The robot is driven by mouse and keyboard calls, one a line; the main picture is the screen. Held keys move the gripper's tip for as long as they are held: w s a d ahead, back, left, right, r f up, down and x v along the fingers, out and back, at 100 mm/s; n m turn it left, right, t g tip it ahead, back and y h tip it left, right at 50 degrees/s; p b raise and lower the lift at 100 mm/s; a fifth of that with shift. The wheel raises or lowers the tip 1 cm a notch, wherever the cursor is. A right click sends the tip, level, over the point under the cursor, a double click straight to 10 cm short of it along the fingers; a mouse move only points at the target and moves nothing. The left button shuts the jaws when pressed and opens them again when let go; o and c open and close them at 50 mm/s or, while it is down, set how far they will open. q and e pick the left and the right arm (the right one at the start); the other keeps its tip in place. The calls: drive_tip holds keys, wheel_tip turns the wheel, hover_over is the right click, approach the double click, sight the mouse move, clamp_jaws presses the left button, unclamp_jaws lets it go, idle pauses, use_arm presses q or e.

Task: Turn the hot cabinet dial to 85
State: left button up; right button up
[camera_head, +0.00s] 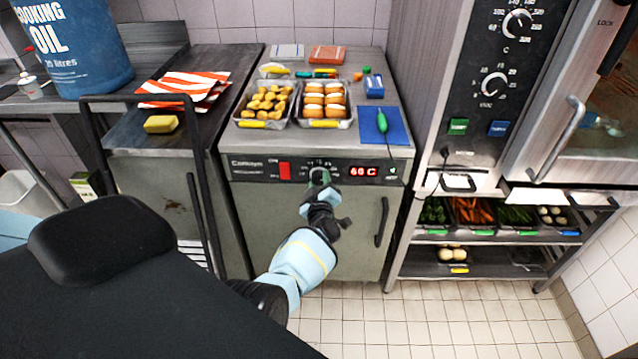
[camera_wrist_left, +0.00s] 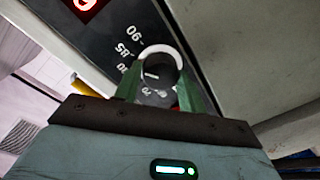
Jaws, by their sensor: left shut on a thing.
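The hot cabinet (camera_head: 260,205) stands in the middle of the head view, with a dark control strip along its top front edge. Its red display (camera_head: 363,171) reads 60 C. My left gripper (camera_head: 318,177) is at the dial on that strip and hides most of it. In the left wrist view the dial (camera_wrist_left: 158,70) is a dark round knob with a pale ring, between the green fingers of my left gripper (camera_wrist_left: 160,92), which is shut on it. Printed numbers including 85 and 90 show beside the dial. My right gripper is not in view.
Trays of nuggets (camera_head: 265,104) and buns (camera_head: 324,104) sit on the cabinet top, beside a blue mat (camera_head: 398,126) with a green-handled tool. A vertical door handle (camera_head: 384,210) juts from the cabinet front. An oven (camera_head: 490,100) stands at the right.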

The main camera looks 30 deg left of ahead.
use_arm(q)
drive_tip(key=shift+m, duration=0.4)
drive_tip(key=o, duration=1)
drive_tip(key=shift+c, duration=0.2)
drive_tip(key=shift+s+d+r+p, duration=0.15)
drive_tip(key=shift+s+d+p, duration=0.15)
drive_tip(key=shift+s+d, duration=0.15)
drive_tip(key=p+v, duration=0.1)
drive_tip(key=v, duration=0.5)
drive_tip(key=shift+s+p, duration=0.3)
drive_tip(key=shift+p, duration=0.1)
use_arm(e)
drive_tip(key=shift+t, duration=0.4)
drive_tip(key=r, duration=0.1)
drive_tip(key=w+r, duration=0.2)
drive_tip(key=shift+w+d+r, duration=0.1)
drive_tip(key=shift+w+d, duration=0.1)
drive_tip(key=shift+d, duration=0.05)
